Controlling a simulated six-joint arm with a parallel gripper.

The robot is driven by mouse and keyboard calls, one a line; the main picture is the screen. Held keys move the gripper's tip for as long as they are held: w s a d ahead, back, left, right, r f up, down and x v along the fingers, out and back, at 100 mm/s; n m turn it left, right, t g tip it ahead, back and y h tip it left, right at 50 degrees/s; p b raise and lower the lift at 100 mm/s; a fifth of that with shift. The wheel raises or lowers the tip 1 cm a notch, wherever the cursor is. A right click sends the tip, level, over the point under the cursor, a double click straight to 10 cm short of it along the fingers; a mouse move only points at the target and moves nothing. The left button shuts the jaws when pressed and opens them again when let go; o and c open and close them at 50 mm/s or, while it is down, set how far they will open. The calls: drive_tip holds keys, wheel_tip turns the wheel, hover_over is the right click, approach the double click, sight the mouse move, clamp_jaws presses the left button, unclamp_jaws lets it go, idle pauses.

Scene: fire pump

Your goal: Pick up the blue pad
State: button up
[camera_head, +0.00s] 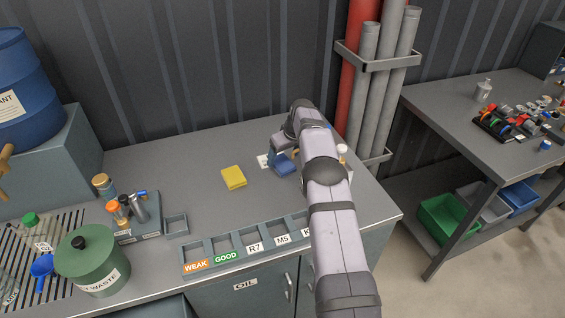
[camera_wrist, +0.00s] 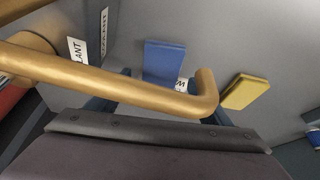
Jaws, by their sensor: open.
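The blue pad (camera_head: 286,168) lies on the grey bench top, partly hidden by my gripper in the head view. In the wrist view the blue pad (camera_wrist: 164,61) lies flat and shows upper middle, beyond the dark blue fingers. My gripper (camera_head: 279,157) is open and empty, close to the pad; I cannot tell whether it touches it. A bent brass bar (camera_wrist: 130,82) crosses the wrist view in front of the fingers and hides part of them.
A yellow pad (camera_head: 234,177) lies left of the blue one. A row of labelled trays (camera_head: 222,247) lines the front edge. A green waste can (camera_head: 92,262) and small bottles stand at left. Pipes (camera_head: 370,85) rise behind at right. The bench between is clear.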

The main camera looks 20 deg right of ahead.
sight(282, 161)
drive_tip(key=shift+p+x, duration=0.5)
drive_tip(key=shift+x, duration=0.75)
drive_tip(key=shift+f+b, duration=0.3)
drive_tip(key=shift+b, duration=0.15)
drive_tip(key=c, duration=1.1)
